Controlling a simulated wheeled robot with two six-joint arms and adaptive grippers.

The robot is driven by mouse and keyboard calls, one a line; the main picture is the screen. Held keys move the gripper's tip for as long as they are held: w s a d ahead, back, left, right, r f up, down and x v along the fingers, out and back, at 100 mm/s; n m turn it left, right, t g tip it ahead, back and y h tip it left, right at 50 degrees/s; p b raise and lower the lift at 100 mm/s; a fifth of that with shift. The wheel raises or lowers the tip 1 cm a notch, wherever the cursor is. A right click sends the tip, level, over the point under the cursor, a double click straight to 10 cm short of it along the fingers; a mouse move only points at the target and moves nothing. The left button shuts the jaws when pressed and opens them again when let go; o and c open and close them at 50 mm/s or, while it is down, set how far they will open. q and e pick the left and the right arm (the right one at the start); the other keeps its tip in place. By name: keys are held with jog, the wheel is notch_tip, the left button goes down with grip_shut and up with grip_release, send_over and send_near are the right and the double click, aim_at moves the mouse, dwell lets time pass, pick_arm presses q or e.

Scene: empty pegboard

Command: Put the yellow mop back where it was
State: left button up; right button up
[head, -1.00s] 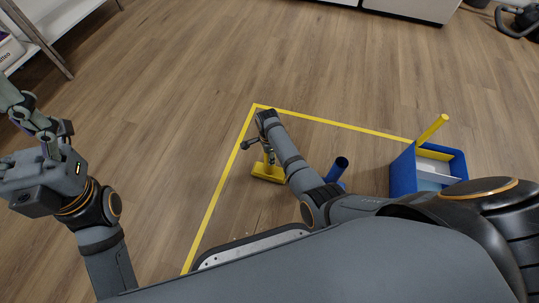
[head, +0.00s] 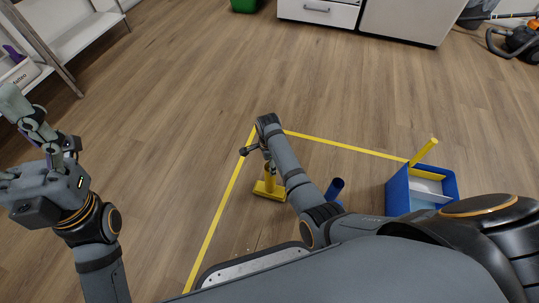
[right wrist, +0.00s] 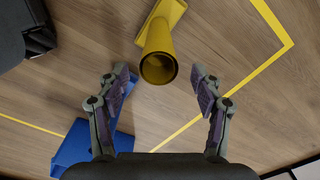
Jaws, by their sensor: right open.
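The yellow mop (head: 268,188) stands upright on the floor inside a corner of yellow tape, its flat yellow base down. In the right wrist view its hollow round handle end (right wrist: 158,68) points toward the camera. My right gripper (right wrist: 161,76) is open, one finger on each side of that end, with a gap to each. In the head view my right gripper (head: 266,150) is at the mop's top and partly hidden by my forearm. My left gripper (head: 45,135) is raised at the left, away from the mop; its finger gap is unclear.
Yellow tape (head: 345,146) marks the floor. A white shelf (head: 75,42) stands at upper left.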

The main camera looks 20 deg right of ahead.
notch_tip(320, 180, up, 2)
jog(key=shift+p, duration=0.55)
pick_arm(q)
jog(key=w+f+n+y, duration=0.7)
jog(key=w+n+y, duration=0.3)
jog(key=y, duration=0.7)
jog(key=shift+w+a+f+n+t, duration=0.15)
jog(key=shift+a+f+n+t, duration=0.15)
jog(key=shift+n, duration=0.8)
